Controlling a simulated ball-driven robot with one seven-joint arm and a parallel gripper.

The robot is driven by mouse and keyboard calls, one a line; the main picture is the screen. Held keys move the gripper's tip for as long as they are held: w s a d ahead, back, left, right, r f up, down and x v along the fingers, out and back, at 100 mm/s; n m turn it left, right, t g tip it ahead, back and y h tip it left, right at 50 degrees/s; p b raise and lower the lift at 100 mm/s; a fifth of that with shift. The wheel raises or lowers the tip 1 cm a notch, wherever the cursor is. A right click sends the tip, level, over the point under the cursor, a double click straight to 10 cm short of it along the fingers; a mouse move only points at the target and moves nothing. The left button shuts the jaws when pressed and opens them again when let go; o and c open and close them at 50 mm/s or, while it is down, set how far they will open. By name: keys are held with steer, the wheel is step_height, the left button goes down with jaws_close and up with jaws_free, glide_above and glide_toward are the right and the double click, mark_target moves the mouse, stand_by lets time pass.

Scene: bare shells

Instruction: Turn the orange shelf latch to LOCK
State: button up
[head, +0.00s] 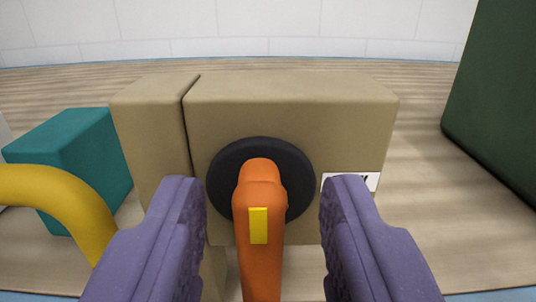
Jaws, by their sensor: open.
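The orange latch handle (260,205) sits on a round black disc (222,180) fixed to the front of a tan block (340,120). The handle points downward in the picture and carries a small yellow mark. My gripper (262,200) is open, with one purple finger on each side of the handle and a gap on both sides. A white label (364,181) right of the disc is mostly hidden by the right finger, so I cannot read its word. The handle's lower end runs out of the picture.
A narrower tan block (148,130) stands left of the latch block across a thin gap. A teal box (85,150) and a thick yellow curved bar (60,195) are at the left. A dark green block (500,100) stands at the right. The wooden surface (420,160) is bare between.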

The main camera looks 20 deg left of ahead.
steer(key=shift+w+a, duration=0.1)
jaws_close()
steer(key=shift+f+m+b, duration=0.1)
steer(key=shift+m+b, duration=0.3)
steer(key=m+b, duration=0.2)
steer(key=shift+m, duration=0.4)
steer(key=m, duration=0.3)
steer(key=m+b, duration=0.1)
steer(key=m, duration=0.1)
steer(key=shift+w+d+m, duration=0.15)
steer(key=shift+d+m, duration=0.15)
steer(key=shift+d, duration=0.05)
steer(key=m, duration=0.4)
steer(key=shift+d+f+p, duration=0.1)
steer(key=shift+f+p, duration=0.05)
steer(key=shift+p, duration=0.15)
steer(key=shift+f+m+p, duration=0.15)
steer(key=shift+m+p, duration=0.2)
steer(key=shift+m, duration=0.85)
steer(key=shift+f+m+p, duration=0.1)
steer(key=shift+m+p, duration=0.2)
steer(key=shift+m, duration=0.9)
